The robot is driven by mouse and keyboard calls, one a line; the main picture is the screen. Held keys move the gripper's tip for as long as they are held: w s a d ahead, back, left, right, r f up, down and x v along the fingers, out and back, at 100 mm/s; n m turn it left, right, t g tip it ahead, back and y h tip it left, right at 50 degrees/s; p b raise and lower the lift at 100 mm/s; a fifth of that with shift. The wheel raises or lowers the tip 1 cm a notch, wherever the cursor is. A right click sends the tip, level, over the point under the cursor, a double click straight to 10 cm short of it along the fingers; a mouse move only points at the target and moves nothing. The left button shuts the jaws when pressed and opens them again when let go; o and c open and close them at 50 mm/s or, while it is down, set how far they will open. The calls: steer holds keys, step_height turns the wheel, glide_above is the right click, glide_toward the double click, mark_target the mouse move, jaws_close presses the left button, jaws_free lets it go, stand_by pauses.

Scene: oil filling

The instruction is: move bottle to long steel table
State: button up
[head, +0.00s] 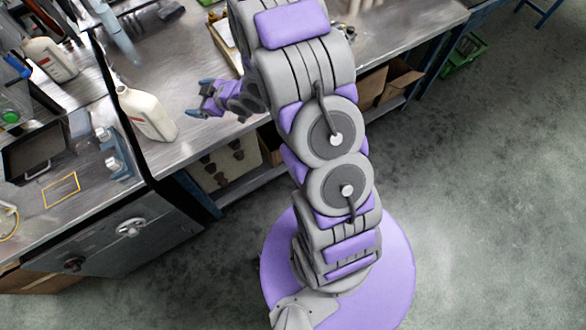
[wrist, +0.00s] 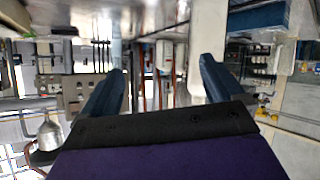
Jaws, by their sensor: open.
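A white bottle (head: 150,115) stands on the long steel table (head: 205,140), near its left end and front edge. A second white bottle (head: 52,62) with a label stands farther left on the neighbouring bench. I cannot tell which one the task means. My gripper (head: 197,98) is open, just right of the nearer bottle and apart from it, with its fingers pointing left. In the wrist view, my open gripper (wrist: 160,82) has nothing between its fingers. A pale upright shape (wrist: 207,45) shows by the right finger there; I cannot tell what it is.
The left bench holds a black tray (head: 35,140), a blue-grey fixture (head: 116,155) and a yellow outline (head: 61,190). A tray (head: 222,38) lies behind my arm. Cardboard boxes (head: 390,82) sit on the lower shelf.

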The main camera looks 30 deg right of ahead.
steer(key=s+d+r+m+g+h, duration=0.5)
steer(key=s+d+r+h, duration=0.3)
steer(key=s+d+r, duration=0.45)
steer(key=s+a+r+m+g, duration=0.1)
steer(key=s+a+r+g, duration=0.1)
steer(key=s, duration=0.8)
steer(key=s+a+r+m+g+y, duration=0.1)
steer(key=s+a+r+g, duration=0.1)
steer(key=s, duration=0.8)
steer(key=s+a+r+m+g, duration=0.1)
steer(key=s+a+r+g, duration=0.1)
steer(key=s, duration=0.8)
steer(key=shift+a+r+m+g+y, duration=0.35)
steer(key=shift+a+g, duration=0.35)
steer(key=shift+a, duration=0.4)
steer(key=shift+a, duration=0.1)
